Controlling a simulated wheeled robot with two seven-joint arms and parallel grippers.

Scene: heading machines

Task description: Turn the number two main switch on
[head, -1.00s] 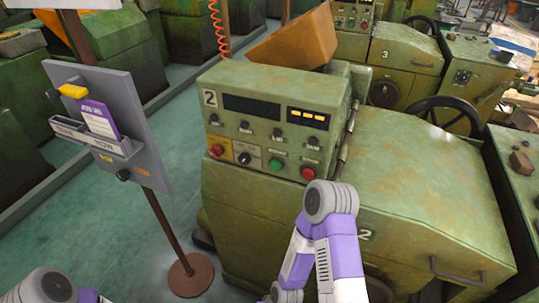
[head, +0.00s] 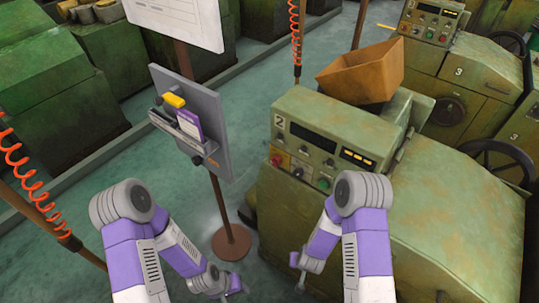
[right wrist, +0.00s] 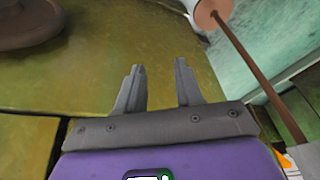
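The green machine number 2 (head: 292,215) stands right of centre in the head view. Its control panel (head: 335,152) carries a dark display, a red button (head: 276,160) on a yellow plate, a black knob (head: 298,172) and a green button (head: 323,183). I cannot read which control is the main switch. My right gripper (head: 298,281) is low in front of the machine, apart from the panel. In the right wrist view its fingers (right wrist: 156,90) are apart and empty. My left gripper (head: 234,284) is low, left of the machine; its opening is unclear.
A grey board (head: 195,112) with a purple card and a yellow item stands on a brown post (head: 220,205) with a round base (head: 231,242). An orange-brown hopper (head: 362,70) sits behind the panel. Machine number 3 (head: 465,75) is at the back right. Teal floor is open at left.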

